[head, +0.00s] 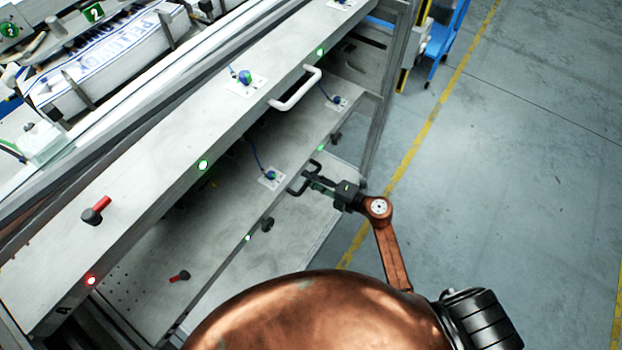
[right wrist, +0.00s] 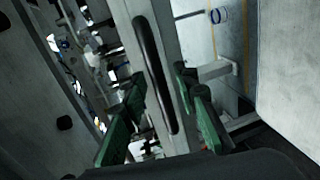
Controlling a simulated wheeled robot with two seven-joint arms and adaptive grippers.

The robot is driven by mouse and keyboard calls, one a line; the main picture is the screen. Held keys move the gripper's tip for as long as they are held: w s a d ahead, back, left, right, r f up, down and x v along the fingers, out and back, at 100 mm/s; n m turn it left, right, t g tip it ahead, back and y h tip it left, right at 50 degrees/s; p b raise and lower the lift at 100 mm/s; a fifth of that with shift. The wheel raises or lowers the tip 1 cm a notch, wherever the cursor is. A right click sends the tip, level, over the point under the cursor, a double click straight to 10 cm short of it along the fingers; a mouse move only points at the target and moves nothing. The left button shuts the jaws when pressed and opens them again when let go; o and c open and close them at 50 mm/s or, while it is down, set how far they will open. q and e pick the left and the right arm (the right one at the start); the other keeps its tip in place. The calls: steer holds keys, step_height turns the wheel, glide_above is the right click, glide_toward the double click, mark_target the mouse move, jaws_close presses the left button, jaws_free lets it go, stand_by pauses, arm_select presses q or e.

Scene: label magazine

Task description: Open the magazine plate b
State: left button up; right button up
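The magazine has slanted grey plates. The upper plate (head: 150,190) has a white handle (head: 296,89) and a letter A near its lower left corner. The plate below it (head: 215,225), likely plate b, has a dark handle (head: 299,181) on its front edge; I cannot read a letter on it. My right gripper (head: 312,181) is at this dark handle. In the right wrist view, the green fingers of the right gripper (right wrist: 160,85) are apart, with the black handle (right wrist: 154,75) between them; contact cannot be made out. My left gripper is not in view.
A green light (head: 203,165) and a red light (head: 90,281) show on the upper plate's edge. Red-handled levers (head: 97,209) stand on the plates. A grey frame post (head: 388,95) bounds the magazine on the right. The floor (head: 520,190) to the right is clear.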

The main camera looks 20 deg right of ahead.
steer(key=shift+w, duration=0.1)
jaws_close()
stand_by(0.3)
stand_by(0.4)
